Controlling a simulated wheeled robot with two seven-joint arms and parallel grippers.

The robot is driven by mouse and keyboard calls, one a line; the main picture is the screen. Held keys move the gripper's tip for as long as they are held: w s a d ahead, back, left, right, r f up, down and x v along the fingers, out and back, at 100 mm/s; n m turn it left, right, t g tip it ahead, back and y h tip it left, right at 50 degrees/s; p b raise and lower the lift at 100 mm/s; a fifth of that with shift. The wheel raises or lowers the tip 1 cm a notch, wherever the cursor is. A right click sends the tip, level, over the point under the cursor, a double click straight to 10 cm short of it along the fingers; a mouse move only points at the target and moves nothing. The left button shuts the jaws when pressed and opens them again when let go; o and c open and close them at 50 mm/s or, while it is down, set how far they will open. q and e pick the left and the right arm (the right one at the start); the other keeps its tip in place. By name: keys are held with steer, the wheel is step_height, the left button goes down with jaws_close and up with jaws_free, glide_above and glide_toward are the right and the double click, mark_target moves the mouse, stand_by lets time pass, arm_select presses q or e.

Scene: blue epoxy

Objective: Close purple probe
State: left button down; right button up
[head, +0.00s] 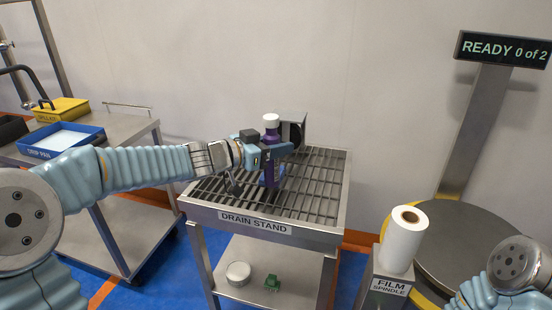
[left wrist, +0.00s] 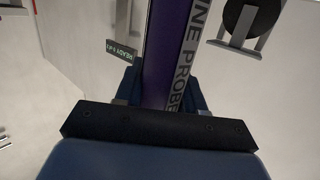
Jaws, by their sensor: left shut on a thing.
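The purple probe (head: 268,172) stands upright at the drain stand (head: 264,219), with a white cap (head: 271,120) at its top. In the left wrist view the probe (left wrist: 166,55) is a purple tube with a grey lettered strip, between my fingers. My left gripper (head: 268,150) reaches in from the left and is shut on the probe's upper body, below the cap. The probe's lower end is at a blue piece (head: 277,176) on the grate; how it meets this is partly hidden. My right gripper is out of view; only part of that arm shows at lower right.
A grey bracket with a dark disc (head: 292,133) stands just behind the probe. A white film roll (head: 403,240) stands right of the stand, before a round platform (head: 474,250) and a "READY 0 of 2" display (head: 505,49). A blue drip pan (head: 62,140) is at left.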

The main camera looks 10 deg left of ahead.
arm_select(q)
steer(key=shift+w+a+f+b, duration=0.15)
steer(key=shift+f+b, duration=0.2)
steer(key=shift+f, duration=0.65)
steer(key=shift+w+f+b, duration=0.15)
steer(key=shift+f+b, duration=0.15)
steer(key=shift+f, duration=0.65)
steer(key=shift+f, duration=0.15)
steer(key=c, duration=0.7)
jaws_free()
steer(key=v, duration=0.6)
steer(key=p+v, duration=0.1)
steer(key=v, duration=0.5)
steer(key=shift+r, duration=0.2)
steer(key=shift+a, duration=0.1)
